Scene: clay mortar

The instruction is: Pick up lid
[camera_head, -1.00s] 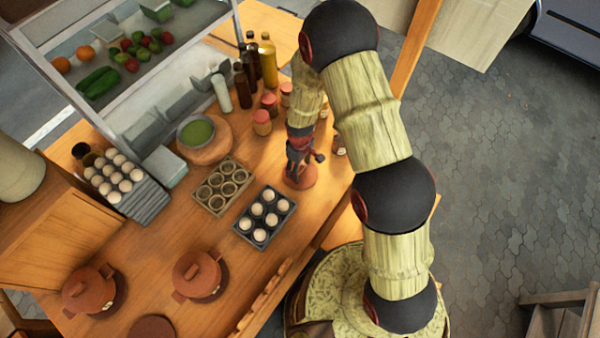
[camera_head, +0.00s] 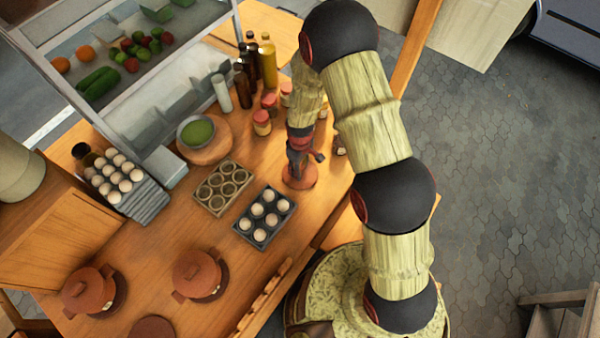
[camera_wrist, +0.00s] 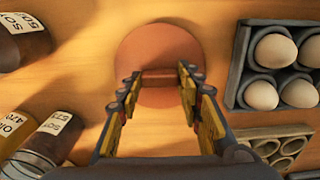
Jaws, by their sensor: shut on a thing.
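The lid (camera_head: 304,180) is a round, flat terracotta disc at the right part of the wooden table, below my gripper. It also shows at the top middle of the wrist view (camera_wrist: 160,42), with a bar-like handle (camera_wrist: 160,77) across it. My gripper (camera_head: 297,170) points down over the lid. In the wrist view its two fingers (camera_wrist: 158,82) stand on either side of the handle and are shut on it. The lid lies flat; I cannot tell if there is a gap under it. My gripper hides part of the lid in the head view.
A dark tray of eggs (camera_head: 245,236) and an empty cup tray (camera_head: 207,205) lie left of the lid. Jars (camera_head: 262,123) and bottles (camera_head: 268,62) stand behind it. Two lidded clay pots (camera_head: 196,273) (camera_head: 89,291) stand at the front left.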

